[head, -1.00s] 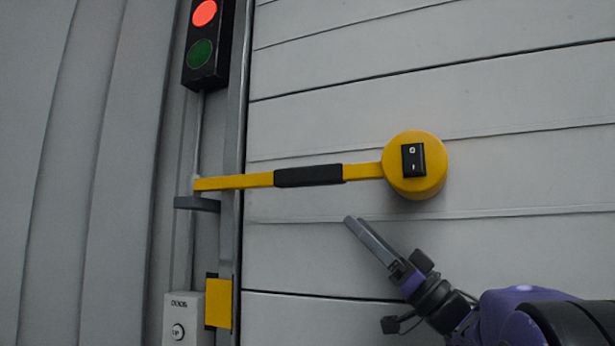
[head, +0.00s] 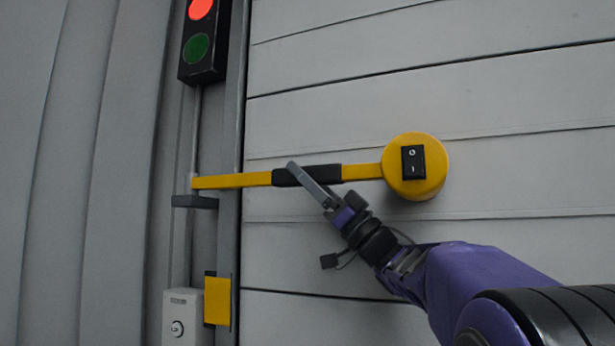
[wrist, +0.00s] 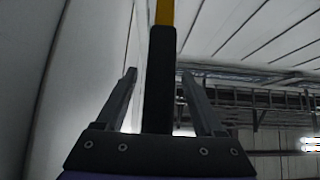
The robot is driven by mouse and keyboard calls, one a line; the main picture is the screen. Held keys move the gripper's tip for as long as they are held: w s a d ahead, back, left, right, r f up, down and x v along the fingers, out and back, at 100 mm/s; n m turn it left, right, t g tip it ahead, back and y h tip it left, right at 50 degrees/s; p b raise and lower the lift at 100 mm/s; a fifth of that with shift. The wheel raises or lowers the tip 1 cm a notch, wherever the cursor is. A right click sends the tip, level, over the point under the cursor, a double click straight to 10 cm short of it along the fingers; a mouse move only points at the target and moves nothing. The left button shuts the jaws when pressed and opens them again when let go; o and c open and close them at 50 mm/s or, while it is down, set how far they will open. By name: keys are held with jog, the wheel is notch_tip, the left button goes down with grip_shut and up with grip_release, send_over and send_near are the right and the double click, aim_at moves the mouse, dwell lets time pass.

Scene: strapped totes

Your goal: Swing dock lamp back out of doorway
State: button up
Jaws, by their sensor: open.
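The dock lamp is a round yellow head (head: 428,185) with a black switch (head: 413,162) on a yellow arm (head: 235,181). The arm reaches right from a bracket (head: 195,201) on the frame, in front of the grey door panels. A black grip sleeve (head: 328,172) covers the middle of the arm. My gripper (head: 300,172) overlaps the sleeve from below right in the head view. In the wrist view my gripper (wrist: 158,82) is open, with the sleeve (wrist: 158,75) between its two fingers and a visible gap on each side.
A signal light (head: 203,40) with a red lamp lit is at upper left. A grey button box (head: 182,318) and a yellow plate (head: 217,301) are low on the left frame. The grey panelled door (head: 520,120) lies behind the lamp.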

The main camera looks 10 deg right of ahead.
grip_shut()
dwell(1.4)
